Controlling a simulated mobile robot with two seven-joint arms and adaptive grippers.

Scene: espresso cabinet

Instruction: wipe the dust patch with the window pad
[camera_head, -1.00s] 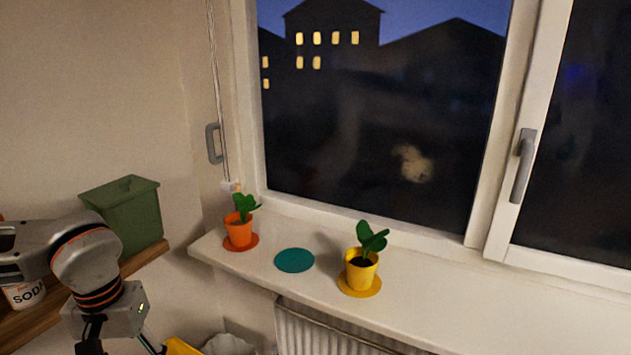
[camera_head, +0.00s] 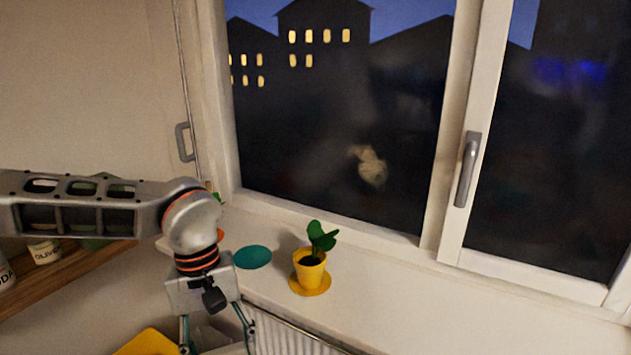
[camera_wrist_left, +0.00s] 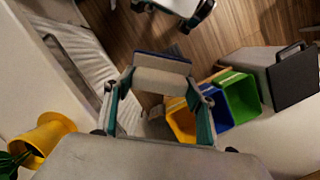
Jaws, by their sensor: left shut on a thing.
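The dust patch (camera_head: 370,167) is a pale beige smudge low on the dark left window pane. My left gripper (camera_head: 217,343) hangs fingers down in front of the sill's left part, below and left of the patch and well apart from it. In the left wrist view its teal fingers (camera_wrist_left: 160,103) are shut on the window pad (camera_wrist_left: 160,77), a pale grey block with a dark blue edge. The pad is not clear in the head view. A pale part with teal-and-black ends at the wrist view's top edge looks like my right gripper (camera_wrist_left: 177,10), cut off by the frame.
A yellow pot (camera_head: 309,270) with a plant stands on a saucer on the sill (camera_head: 400,300), beside a teal disc (camera_head: 253,257). The window handle (camera_head: 467,170) juts out at right. Yellow (camera_wrist_left: 181,121), blue (camera_wrist_left: 222,112) and green (camera_wrist_left: 241,98) bins stand below.

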